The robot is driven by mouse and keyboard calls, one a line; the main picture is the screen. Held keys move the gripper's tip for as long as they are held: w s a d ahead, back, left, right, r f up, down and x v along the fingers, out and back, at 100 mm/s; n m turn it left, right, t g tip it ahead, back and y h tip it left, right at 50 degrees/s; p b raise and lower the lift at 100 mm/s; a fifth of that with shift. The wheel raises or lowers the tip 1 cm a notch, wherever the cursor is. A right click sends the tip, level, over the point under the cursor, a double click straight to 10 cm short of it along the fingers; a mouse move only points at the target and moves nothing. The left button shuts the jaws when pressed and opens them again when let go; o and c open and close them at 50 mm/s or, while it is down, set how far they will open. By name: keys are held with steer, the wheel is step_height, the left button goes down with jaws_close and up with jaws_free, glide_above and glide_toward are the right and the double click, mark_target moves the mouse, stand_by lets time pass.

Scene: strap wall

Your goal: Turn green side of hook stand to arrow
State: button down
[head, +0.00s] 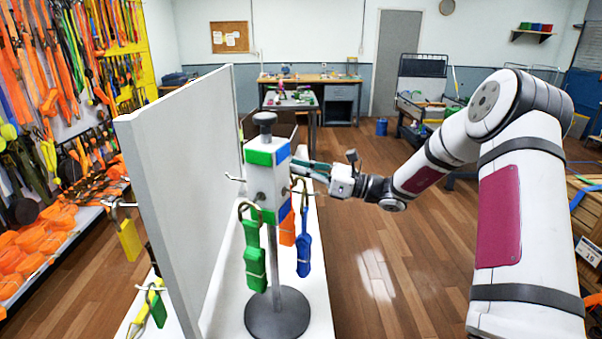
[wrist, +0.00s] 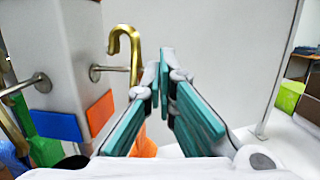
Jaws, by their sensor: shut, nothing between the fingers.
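The hook stand (head: 267,190) is a white square post on a pole with a round grey base (head: 277,315) and a dark top knob. Its front-left face has green marks, its front-right face blue marks. A green strap (head: 254,255) and a blue strap (head: 303,250) hang from brass hooks; an orange strap (head: 287,228) shows behind. In the wrist view, the post (wrist: 62,45) shows blue and orange marks. My gripper (wrist: 164,65) is shut and empty beside the orange-marked face, close to a brass hook (wrist: 124,42); touching cannot be told. No arrow is visible.
A tall grey panel (head: 185,180) stands just left of the stand on a white tabletop (head: 235,320). A yellow strap (head: 129,240) hangs on the panel's far side. The floor (head: 390,270) to the right is open.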

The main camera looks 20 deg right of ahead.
steer(key=shift+w+a+n+g+y+b, duration=1)
steer(key=shift+w+a+n+g+b, duration=0.4)
steer(key=shift+g, duration=0.6)
steer(key=shift+w+a, duration=0.1)
